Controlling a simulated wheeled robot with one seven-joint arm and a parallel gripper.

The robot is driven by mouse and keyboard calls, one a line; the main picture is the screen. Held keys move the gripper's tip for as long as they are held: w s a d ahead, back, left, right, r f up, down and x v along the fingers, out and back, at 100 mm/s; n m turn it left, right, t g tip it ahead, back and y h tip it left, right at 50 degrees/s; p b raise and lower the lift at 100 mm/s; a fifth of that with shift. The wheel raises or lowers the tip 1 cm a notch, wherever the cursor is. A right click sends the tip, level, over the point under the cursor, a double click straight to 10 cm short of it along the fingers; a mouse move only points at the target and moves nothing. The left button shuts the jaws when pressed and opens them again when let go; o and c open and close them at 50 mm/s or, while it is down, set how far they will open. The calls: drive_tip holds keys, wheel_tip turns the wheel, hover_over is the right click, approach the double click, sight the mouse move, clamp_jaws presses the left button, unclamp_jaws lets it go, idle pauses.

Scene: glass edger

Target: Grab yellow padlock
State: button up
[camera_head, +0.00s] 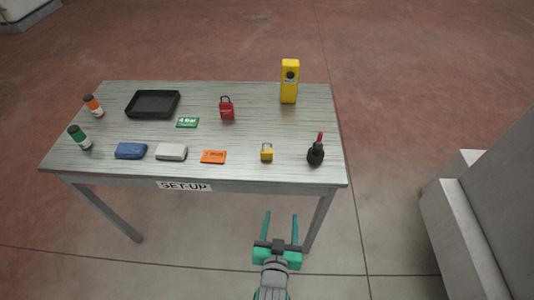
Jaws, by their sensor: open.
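The yellow padlock (267,155) stands near the front edge of the grey table, right of centre, with its shackle upward. My gripper (281,213) is in front of the table's front edge, below the padlock in the picture and apart from it. Its two green fingers are spread and point toward the table, with nothing between them. A red padlock (227,112) stands farther back and to the left of the yellow one.
On the table (240,175), a black and red bottle (316,155) stands right of the yellow padlock and an orange card (214,157) lies left. A tall yellow device (289,84) stands behind. A grey block (455,215) stands on the floor at right.

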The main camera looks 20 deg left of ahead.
drive_tip(key=n+g+y, duration=0.1)
approach(267, 155)
drive_tip(key=f, duration=0.2)
drive_tip(key=x, duration=0.5)
drive_tip(key=shift+w+r, duration=0.25)
drive_tip(key=w, duration=0.2)
drive_tip(key=w+a, duration=0.1)
drive_tip(key=w, duration=0.1)
drive_tip(key=shift+a+f, duration=0.2)
drive_tip(key=shift+f, duration=0.05)
drive_tip(key=shift+w+a+f, duration=0.15)
drive_tip(key=shift+w+f, duration=0.05)
drive_tip(key=shift+w, duration=0.25)
drive_tip(key=c, duration=1.2)
